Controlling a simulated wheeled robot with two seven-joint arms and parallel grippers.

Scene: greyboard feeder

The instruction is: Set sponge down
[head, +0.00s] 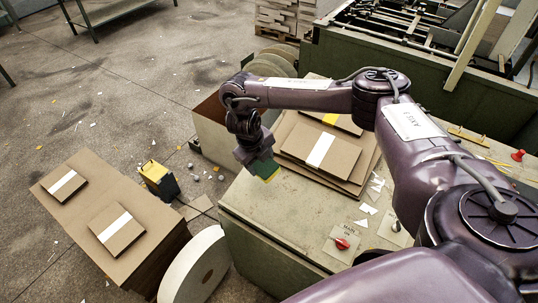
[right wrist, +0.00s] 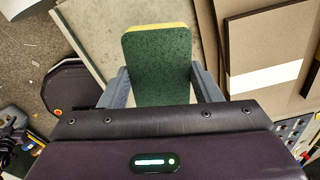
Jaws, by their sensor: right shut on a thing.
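The sponge (right wrist: 158,66) has a dark green face and a yellow edge. In the right wrist view it sits between the two grey fingers of my right gripper (right wrist: 158,88), which is shut on it. In the head view the right gripper (head: 262,166) hangs over the left part of the pale green machine top (head: 262,205), with the sponge's yellow edge (head: 271,176) at its lower end. I cannot tell whether the sponge touches the top. My left gripper is not in view.
Stacked greyboard sheets (head: 350,165) with a white-banded pack lie just right of the gripper. White paper scraps (head: 368,209) and a red switch (head: 342,243) are on the top. A brown stack (head: 110,225) with two banded packs stands at left. The near left machine top is clear.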

